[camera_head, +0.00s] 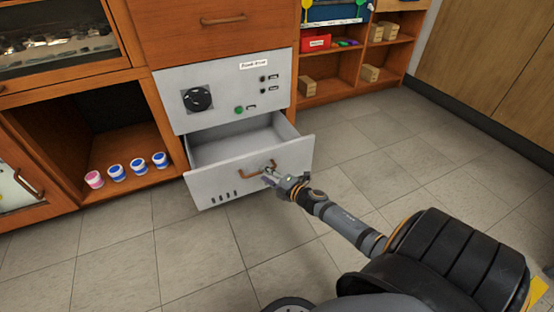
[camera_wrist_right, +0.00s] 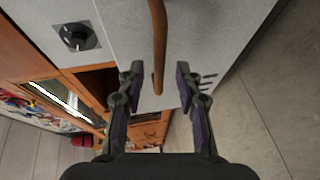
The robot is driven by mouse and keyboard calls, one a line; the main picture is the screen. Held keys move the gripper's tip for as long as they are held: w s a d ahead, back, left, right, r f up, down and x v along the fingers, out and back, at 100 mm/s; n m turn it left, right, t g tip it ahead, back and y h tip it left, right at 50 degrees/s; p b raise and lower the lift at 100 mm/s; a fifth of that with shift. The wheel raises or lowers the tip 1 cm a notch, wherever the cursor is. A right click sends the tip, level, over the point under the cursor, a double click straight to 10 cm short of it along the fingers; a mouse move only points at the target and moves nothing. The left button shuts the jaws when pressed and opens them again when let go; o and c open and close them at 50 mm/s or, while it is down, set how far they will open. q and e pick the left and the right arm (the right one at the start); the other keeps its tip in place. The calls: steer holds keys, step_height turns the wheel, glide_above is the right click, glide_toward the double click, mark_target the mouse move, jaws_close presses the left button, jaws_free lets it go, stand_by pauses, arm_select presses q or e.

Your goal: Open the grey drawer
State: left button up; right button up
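The grey drawer (camera_head: 232,184) is pulled out from the grey panel unit, and its empty inside shows in the head view. Its copper-coloured handle (camera_head: 246,174) is on the front face. My right gripper (camera_head: 270,178) is at the right part of this handle. In the right wrist view, the handle (camera_wrist_right: 158,40) runs between the two fingers of my right gripper (camera_wrist_right: 159,78). The fingers are apart, with a gap on each side of the bar. My left gripper is not in view.
The grey panel (camera_head: 225,95) above the drawer has a black dial (camera_head: 197,99) and a green button (camera_head: 239,110). Several cups stand in the open cubby to the left. A wooden shelf with small boxes (camera_head: 307,87) is at the back right. The tiled floor is clear around the drawer.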

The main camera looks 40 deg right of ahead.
steer(key=v, duration=0.8)
steer(key=shift+s, duration=0.35)
steer(key=shift+r, duration=0.1)
